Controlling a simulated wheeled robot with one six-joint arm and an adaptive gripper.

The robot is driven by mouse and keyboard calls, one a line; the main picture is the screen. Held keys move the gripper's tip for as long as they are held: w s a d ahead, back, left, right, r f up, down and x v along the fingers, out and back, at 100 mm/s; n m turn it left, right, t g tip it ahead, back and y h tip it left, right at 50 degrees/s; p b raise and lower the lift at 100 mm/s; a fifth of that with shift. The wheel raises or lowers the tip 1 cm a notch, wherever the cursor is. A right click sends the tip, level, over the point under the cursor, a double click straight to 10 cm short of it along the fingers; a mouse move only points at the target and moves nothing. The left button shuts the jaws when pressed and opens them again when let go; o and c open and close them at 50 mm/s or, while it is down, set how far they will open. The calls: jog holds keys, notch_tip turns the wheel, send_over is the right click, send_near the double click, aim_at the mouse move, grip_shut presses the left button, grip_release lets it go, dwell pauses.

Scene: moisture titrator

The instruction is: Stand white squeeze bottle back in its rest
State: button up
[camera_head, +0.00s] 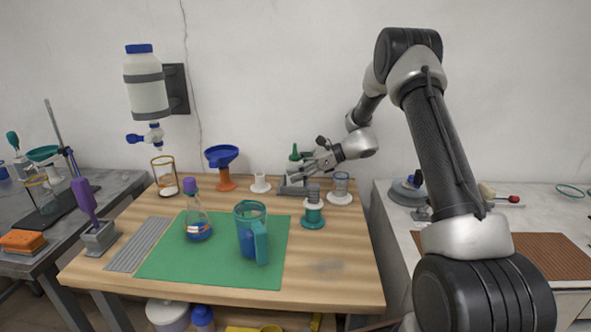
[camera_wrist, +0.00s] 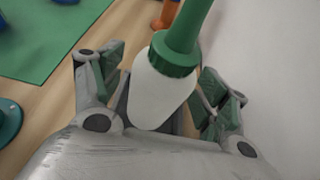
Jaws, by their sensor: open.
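The white squeeze bottle (camera_wrist: 155,95) has a green cap and green nozzle. In the wrist view it lies between the two fingers of my gripper (camera_wrist: 160,75), which are spread open on either side of it. Whether a finger touches it, I cannot tell. In the head view only the green nozzle (camera_head: 295,151) and a little of the bottle show; my gripper (camera_head: 312,160) hides the rest, at the back of the wooden table. A grey block (camera_head: 293,189) sits below my gripper and may be the rest; the bottle's bottom is hidden.
A blue funnel on an orange stand (camera_head: 222,165), a small white holder (camera_head: 260,184), a glass beaker (camera_head: 341,184) and a teal spool-shaped stand (camera_head: 313,210) are nearby. A jug (camera_head: 252,235) and a flask (camera_head: 198,225) stand on the green mat (camera_head: 170,264). The wall is close behind.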

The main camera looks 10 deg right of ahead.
jog(key=shift+d, duration=0.1)
jog(key=v, duration=0.8)
dwell(1.4)
dwell(0.4)
